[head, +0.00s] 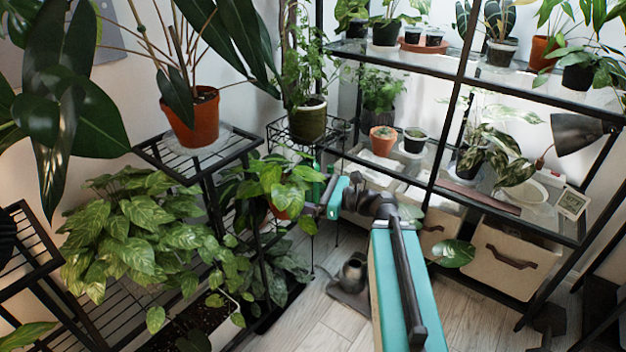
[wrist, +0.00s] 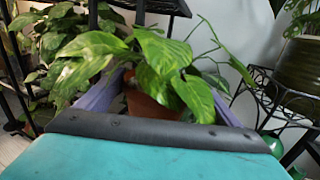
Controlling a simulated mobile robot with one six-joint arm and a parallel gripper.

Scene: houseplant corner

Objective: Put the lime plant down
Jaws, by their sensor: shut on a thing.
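The lime plant (head: 285,178) has bright green leaves and an orange-brown pot. In the wrist view its pot (wrist: 150,112) sits between the two purple-blue fingers of my gripper (wrist: 158,104), which is shut on it. The leaves (wrist: 165,60) hang over the pot and hide most of it. In the head view my gripper (head: 297,208) reaches in from the right, and the plant is held beside the black slatted stand at the left. I cannot tell whether the pot's base touches anything.
A wire stand (head: 275,133) carries a dark green pot (head: 308,122) behind my gripper. A slatted stand (head: 222,148) with a terracotta pot (head: 192,120) is close at the left. A glass-shelved rack (head: 440,195) fills the right. Wooden floor (head: 330,325) shows below.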

